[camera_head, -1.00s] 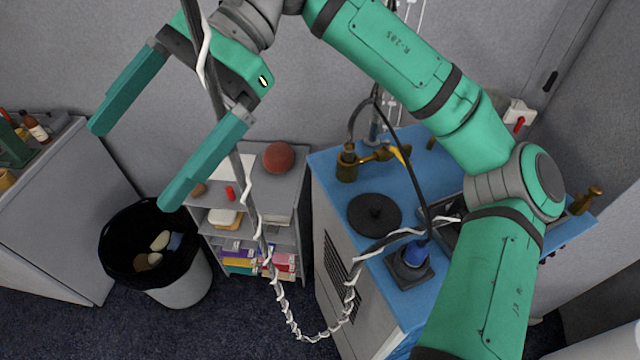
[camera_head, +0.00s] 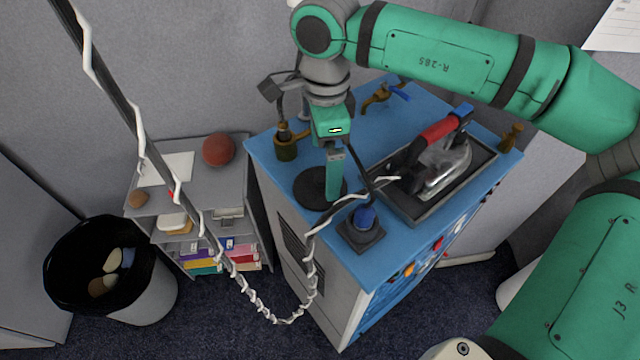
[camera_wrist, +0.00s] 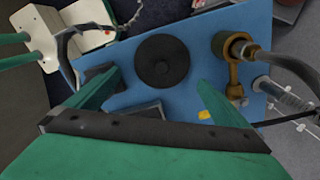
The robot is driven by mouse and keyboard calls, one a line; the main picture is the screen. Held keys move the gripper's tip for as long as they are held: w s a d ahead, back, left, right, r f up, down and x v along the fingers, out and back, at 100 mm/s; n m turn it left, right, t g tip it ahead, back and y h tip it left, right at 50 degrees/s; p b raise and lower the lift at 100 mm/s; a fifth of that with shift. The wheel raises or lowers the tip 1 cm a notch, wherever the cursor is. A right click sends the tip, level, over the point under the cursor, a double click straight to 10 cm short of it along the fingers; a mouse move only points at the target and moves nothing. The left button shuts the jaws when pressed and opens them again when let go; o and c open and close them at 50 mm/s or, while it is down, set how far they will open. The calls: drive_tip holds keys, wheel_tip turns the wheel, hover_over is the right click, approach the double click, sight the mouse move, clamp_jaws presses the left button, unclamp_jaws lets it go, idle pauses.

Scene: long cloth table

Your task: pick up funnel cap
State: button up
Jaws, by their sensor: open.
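The funnel cap (camera_head: 309,190) looks like a flat black disc with a raised knob. It lies on the blue top of a cabinet (camera_head: 283,180), left of centre in the head view and partly hidden by my gripper. The wrist view shows the whole cap (camera_wrist: 162,50) near the upper middle. My gripper (camera_head: 335,180) points down over the cap, and its fingers overlap in the head view. In the wrist view, my gripper (camera_wrist: 158,78) is open and empty, with a finger to each side below the cap. The cap appears beyond the fingertips, apart from them.
A brass fitting (camera_head: 287,149) stands close behind the cap. A black base with a blue knob (camera_head: 364,217) is in front. A red-handled iron (camera_head: 440,130) sits in a dark tray (camera_head: 410,212) to the right. A white-wrapped cable (camera_head: 245,288) hangs across the front.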

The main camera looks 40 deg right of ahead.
sight(323, 177)
drive_tip(key=shift+w+f, duration=0.2)
drive_tip(key=shift+f, duration=2.95)
drive_tip(key=c, duration=0.8)
